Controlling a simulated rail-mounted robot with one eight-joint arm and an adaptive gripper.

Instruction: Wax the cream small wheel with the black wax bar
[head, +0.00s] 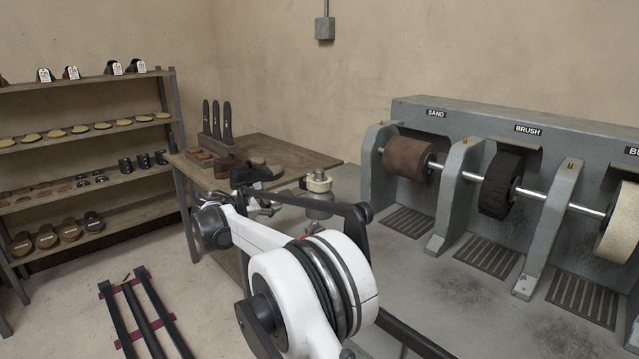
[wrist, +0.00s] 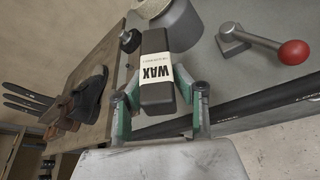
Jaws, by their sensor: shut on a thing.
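In the wrist view, my gripper (wrist: 160,98) is shut on the black wax bar (wrist: 156,98), which has a cream label reading WAX. The bar points away from my gripper, toward the top of the picture. In the head view my arm hides most of my gripper and the bar.
A lever with a red knob (wrist: 293,52) is right of the bar. The grey machine (head: 470,110) carries a brown SAND wheel (head: 408,158), a black BRUSH wheel (head: 500,185) and a large cream wheel (head: 620,225). Dark shoes (wrist: 90,95) stand on the wooden table (head: 285,150).

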